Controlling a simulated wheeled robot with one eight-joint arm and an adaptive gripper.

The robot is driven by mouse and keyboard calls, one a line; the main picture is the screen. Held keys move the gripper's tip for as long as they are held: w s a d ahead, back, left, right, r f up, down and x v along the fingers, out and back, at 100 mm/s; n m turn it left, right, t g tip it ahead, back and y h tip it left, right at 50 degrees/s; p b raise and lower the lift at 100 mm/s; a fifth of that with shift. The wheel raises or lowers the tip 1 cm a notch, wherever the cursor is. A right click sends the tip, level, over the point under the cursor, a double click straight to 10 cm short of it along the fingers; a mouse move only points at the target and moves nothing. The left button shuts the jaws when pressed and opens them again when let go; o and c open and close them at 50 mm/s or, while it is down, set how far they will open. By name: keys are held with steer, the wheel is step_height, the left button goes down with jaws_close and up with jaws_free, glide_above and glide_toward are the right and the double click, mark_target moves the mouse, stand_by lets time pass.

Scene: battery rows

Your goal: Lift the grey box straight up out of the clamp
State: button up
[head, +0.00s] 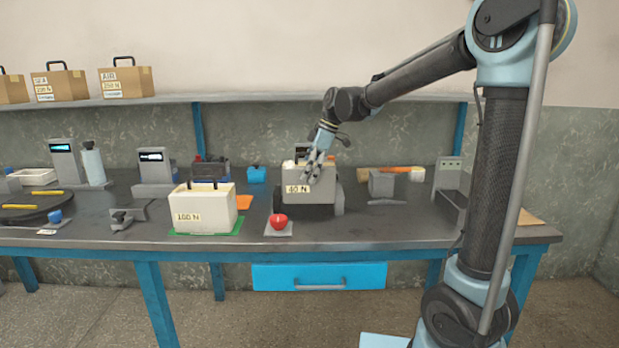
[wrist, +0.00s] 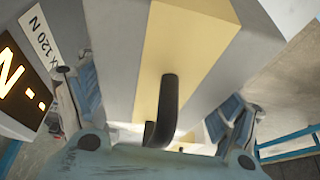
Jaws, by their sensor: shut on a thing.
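The grey box (head: 308,185), with a pale label that seems to read 40 N, stands upright in the clamp (head: 338,200) at the middle of the bench. Clamp parts show at its left and right sides, and its lower edge is over a dark base. My gripper (head: 316,165) is at the top of the box, reaching down from the right. The exact finger contact is hidden.
A white box marked 100 N (head: 205,210) on a green mat stands left of the clamp. A red round thing (head: 278,222) sits just in front. A grey block (head: 381,183) is to the right. A shelf (head: 250,98) with cartons runs behind, above the bench.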

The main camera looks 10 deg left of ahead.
mark_target(309, 153)
steer(key=shift+r, duration=3.05)
